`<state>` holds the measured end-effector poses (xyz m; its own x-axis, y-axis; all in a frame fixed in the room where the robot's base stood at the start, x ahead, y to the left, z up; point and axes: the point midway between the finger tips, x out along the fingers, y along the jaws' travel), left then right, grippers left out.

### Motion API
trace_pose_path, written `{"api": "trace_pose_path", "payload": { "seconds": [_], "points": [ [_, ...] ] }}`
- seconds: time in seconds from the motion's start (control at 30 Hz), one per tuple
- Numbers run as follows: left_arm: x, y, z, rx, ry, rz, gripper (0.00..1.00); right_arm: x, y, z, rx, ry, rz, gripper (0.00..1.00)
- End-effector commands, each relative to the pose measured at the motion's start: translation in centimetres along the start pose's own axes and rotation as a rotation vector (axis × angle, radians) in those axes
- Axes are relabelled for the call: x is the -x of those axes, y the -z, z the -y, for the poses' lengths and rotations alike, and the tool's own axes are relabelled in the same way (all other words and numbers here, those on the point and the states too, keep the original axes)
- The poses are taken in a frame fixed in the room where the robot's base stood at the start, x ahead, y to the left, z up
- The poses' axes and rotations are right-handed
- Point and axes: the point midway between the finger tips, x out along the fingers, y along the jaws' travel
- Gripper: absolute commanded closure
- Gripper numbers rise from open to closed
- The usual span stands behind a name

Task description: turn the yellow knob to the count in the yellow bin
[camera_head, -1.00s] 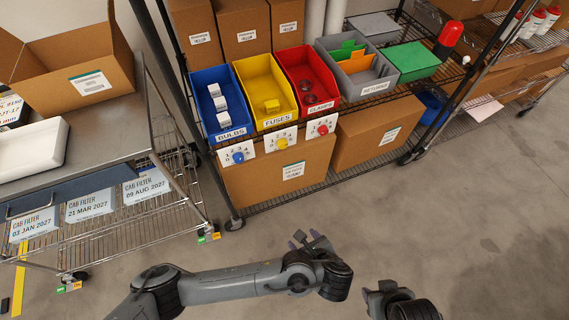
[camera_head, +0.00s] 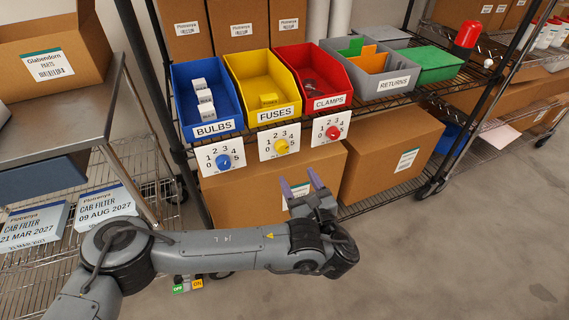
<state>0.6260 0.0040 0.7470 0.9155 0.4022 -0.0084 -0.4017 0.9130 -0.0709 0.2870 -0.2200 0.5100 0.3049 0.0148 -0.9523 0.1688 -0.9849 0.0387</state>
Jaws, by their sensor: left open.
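The yellow knob (camera_head: 281,146) sits on a white dial card (camera_head: 279,142) numbered 0 to 5, below the yellow bin (camera_head: 235,68) labelled FUSES. Which number the knob points to is too small to tell. My right gripper is not in view.
A blue knob (camera_head: 223,162) and a red knob (camera_head: 332,132) flank the yellow one, under the blue bin (camera_head: 231,127) and red bin (camera_head: 344,100). Cardboard boxes stand on the shelf behind my gripper. A metal cart (camera_head: 75,125) is at left. Floor at right is clear.

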Motion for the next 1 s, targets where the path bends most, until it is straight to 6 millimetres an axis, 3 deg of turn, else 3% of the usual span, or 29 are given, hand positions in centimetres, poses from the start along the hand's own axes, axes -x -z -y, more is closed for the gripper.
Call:
{"api": "trace_pose_path", "payload": {
  "seconds": [0.27, 0.7, 1.0],
  "points": [
    [-2.8, -0.1, -0.1, 0.006, -0.003, 0.012, 0.36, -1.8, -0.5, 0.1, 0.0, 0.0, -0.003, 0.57],
    [-9.3, -0.1, 0.0, 0.006, -0.002, 0.01, 0.36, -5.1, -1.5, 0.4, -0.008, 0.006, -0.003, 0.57],
    [-10.8, -0.4, 0.1, 0.005, 0.0, 0.008, 0.36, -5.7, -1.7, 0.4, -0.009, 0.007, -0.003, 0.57]
  ]
}}
